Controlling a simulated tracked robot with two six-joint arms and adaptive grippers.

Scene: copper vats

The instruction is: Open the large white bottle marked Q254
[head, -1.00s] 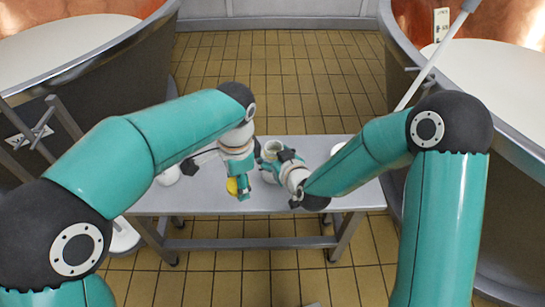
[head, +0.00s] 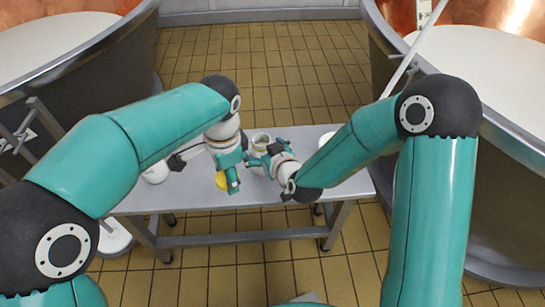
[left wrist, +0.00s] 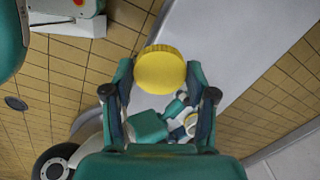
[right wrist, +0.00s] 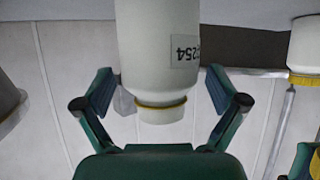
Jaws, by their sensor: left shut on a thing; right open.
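The large white bottle (right wrist: 155,50), its label reading "254" in part, fills the middle of the right wrist view, upside down there. Its neck has a thin yellow ring and no cap. In the head view its open mouth (head: 262,138) faces up on the table. My right gripper (right wrist: 160,78) is open, its fingers on either side of the bottle with gaps showing. My left gripper (left wrist: 160,68) is shut on a yellow cap (left wrist: 160,72), held to the left of the bottle and nearer me; the cap also shows in the head view (head: 221,180).
The grey metal table (head: 215,205) holds a white container (head: 155,173) at left and another white item (head: 327,140) at right. A yellow-capped white bottle (right wrist: 304,45) is at the right wrist view's edge. Copper vats flank the table. Tiled floor lies beyond it.

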